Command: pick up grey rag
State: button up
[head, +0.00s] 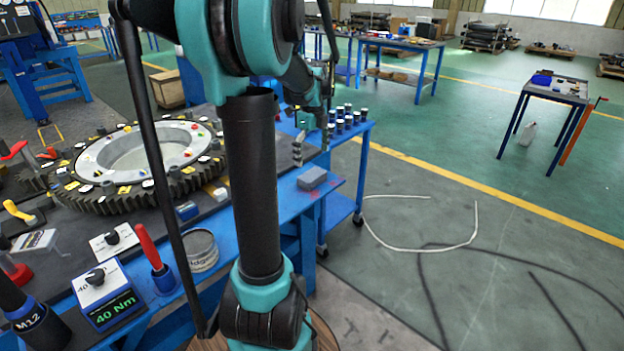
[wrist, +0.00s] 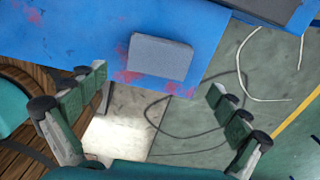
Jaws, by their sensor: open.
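The grey rag (head: 312,178) looks like a small, flat grey block. It lies on the blue tabletop (head: 290,209) near its right edge. In the wrist view the rag (wrist: 160,57) sits near the top middle, with reddish stains on the blue surface around it. My gripper (head: 312,147) is open and empty, above and apart from the rag in the head view. In the wrist view its two fingers (wrist: 158,82) are spread wide, and the rag shows beyond the gap between them. Nothing covers the rag.
A large gear ring (head: 110,194) lies on the bench to the left. Dark cylinders (head: 348,120) stand on a blue cart behind the rag. A round tin (head: 201,250), a torque tester (head: 107,295) and a red-handled tool (head: 150,247) are near the front. Open floor lies right.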

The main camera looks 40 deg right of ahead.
aim_at(312, 174)
jog(key=shift+f, duration=2.95)
jog(key=shift+c, duration=0.2)
jog(key=c, duration=1)
